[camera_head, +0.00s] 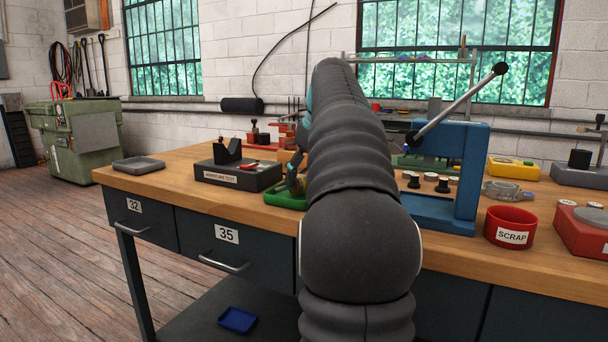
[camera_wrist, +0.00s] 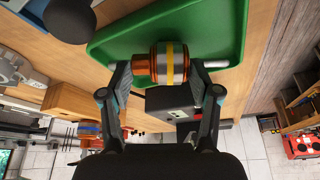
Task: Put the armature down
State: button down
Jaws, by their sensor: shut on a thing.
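The armature (camera_wrist: 172,62), a copper and steel cylinder with a yellow band and a pale shaft end, shows in the wrist view. My gripper (camera_wrist: 167,82) is shut on it, one finger at each side. The armature is over the green tray (camera_wrist: 115,40); I cannot tell whether it touches the tray floor. In the head view the green tray (camera_head: 280,198) shows at the bench's front edge, partly hidden by my arm. My gripper (camera_head: 294,180) shows only in part there, and I cannot make out the armature.
The armature test box (camera_head: 235,177) with a dark V-shaped block stands left of the tray. A grey tray (camera_head: 138,165) lies further left. The blue press (camera_head: 447,178) and red scrap bin (camera_head: 510,228) stand to the right. Bare bench lies between grey tray and test box.

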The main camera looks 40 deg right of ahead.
jog(key=shift+c, duration=1.2)
grip_release()
jog(key=shift+f, duration=0.1)
jog(key=p+v, duration=0.1)
jog(key=v, duration=1.1)
jog(key=shift+p, duration=0.4)
jog(key=shift+a, duration=0.15)
jog(key=s+a+f, duration=0.1)
jog(key=a+f, duration=0.4)
jog(key=a, duration=0.5)
jog(key=s+a+f, duration=0.2)
jog(key=a+f, duration=0.3)
jog(key=a, duration=0.5)
jog(key=s+a+f, duration=0.4)
jog(key=f, duration=0.3)
jog(key=s+a+f, duration=0.4)
jog(key=s+f, duration=0.1)
jog(key=f, duration=0.3)
jog(key=s+a+f+t, duration=0.1)
jog(key=s+a+f, duration=0.3)
jog(key=f, duration=0.3)
jog(key=shift+s+f, duration=0.15)
jog(key=shift+s, duration=0.15)
